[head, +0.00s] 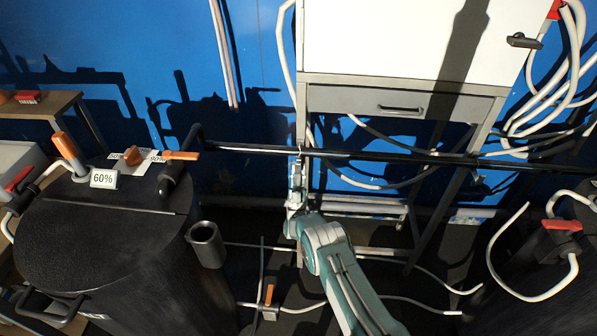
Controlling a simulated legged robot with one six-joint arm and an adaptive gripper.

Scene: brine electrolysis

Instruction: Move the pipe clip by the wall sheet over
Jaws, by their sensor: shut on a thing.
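My gripper (298,166) is in the middle of the head view, at the long dark pipe that runs in front of the blue wall sheet (262,50). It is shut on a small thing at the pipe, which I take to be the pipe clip. The fingers and the view angle hide most of it, so its shape is unclear. The dark pipe (400,156) runs from the black tank's elbow on the left to the right side, passing just below the cabinet's drawer.
A black tank (90,245) with orange handles and a "60%" label (103,178) stands at left. A white cabinet (400,40) on a metal stand is behind the gripper. A grey cup (207,244) sits beside the tank. White hoses (510,290) cross the floor and right side.

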